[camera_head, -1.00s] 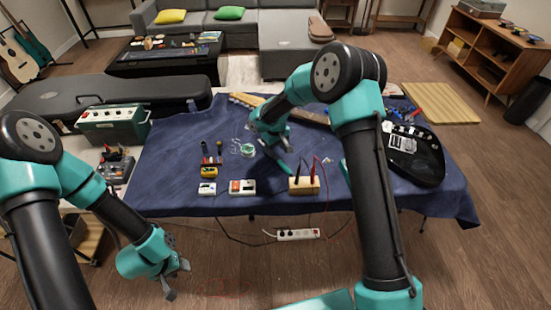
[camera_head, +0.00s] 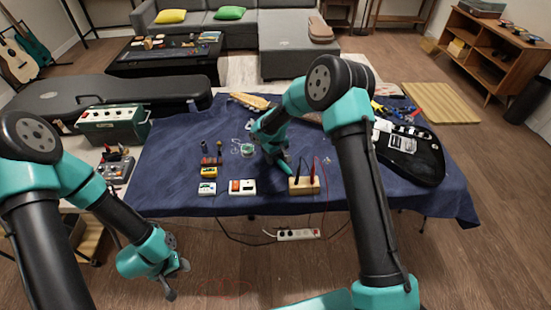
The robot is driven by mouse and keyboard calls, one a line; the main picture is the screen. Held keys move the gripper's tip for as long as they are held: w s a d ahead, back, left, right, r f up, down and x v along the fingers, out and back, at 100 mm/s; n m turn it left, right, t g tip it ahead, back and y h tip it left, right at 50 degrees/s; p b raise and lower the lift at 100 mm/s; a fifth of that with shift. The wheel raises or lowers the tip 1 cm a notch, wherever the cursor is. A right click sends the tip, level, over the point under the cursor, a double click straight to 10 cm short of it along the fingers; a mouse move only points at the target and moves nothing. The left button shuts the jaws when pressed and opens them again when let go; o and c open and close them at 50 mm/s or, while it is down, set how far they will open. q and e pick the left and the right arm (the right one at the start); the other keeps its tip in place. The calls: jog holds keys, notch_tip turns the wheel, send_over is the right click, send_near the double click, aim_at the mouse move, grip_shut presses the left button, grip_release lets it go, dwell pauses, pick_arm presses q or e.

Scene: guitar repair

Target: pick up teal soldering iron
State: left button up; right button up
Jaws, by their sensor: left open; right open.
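A teal handle shape, which looks like the teal soldering iron (camera_head: 284,167), lies on the blue cloth behind the wooden block. Its far part is hidden by my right gripper (camera_head: 276,157). My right gripper is open and low over it, its fingers close to the handle; I cannot tell whether they touch. My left gripper (camera_head: 172,278) is open and empty, off the front edge of the table at lower left.
The wooden block (camera_head: 303,186) holding red and black probes stands just in front of the handle. Small white boxes (camera_head: 242,187) and a yellow-black item (camera_head: 208,169) stand left. The black guitar body (camera_head: 425,160) lies at right. The blue cloth (camera_head: 165,170) is clear at left.

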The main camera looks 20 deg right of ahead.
jog(key=c, duration=1)
jog(key=shift+o, duration=0.2)
dwell(0.6)
